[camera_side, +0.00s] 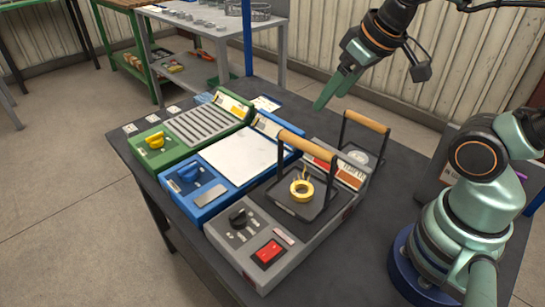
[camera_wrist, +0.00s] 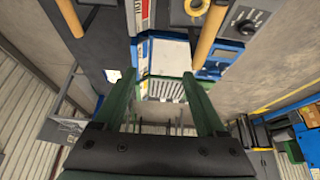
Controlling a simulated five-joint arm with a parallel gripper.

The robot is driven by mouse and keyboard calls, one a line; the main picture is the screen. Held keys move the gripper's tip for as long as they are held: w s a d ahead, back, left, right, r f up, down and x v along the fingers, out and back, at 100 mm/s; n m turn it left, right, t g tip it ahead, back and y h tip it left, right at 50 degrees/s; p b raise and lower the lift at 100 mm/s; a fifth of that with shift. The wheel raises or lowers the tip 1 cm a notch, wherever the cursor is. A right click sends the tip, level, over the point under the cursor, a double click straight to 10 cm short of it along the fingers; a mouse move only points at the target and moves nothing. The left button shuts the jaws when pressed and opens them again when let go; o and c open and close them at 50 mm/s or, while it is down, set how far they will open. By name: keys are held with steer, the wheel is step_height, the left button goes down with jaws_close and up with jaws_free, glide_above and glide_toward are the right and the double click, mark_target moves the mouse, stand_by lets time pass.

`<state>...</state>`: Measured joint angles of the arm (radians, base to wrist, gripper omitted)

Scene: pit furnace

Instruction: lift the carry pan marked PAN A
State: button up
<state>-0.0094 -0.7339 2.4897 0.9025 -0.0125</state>
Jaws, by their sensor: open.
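Two carry pans with wooden bar handles are in view, and I cannot read which is marked PAN A. One pan (camera_side: 322,208) holds a yellow ring (camera_side: 302,190) on the grey unit; its handle (camera_side: 306,149) stands upright. The other pan's handle (camera_side: 367,121) stands behind it on the dark table, with a grey round piece (camera_side: 358,157) below.
Green (camera_side: 160,160), blue (camera_side: 190,196) and grey (camera_side: 255,255) units with knobs stand side by side on the dark table (camera_side: 330,275). A blue post (camera_side: 247,40) rises at the table's back. A second bench (camera_side: 215,30) holds small parts.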

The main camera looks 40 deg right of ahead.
steer(key=shift+s+d, duration=0.1)
steer(key=shift+d, duration=0.05)
steer(key=shift+c, duration=0.8)
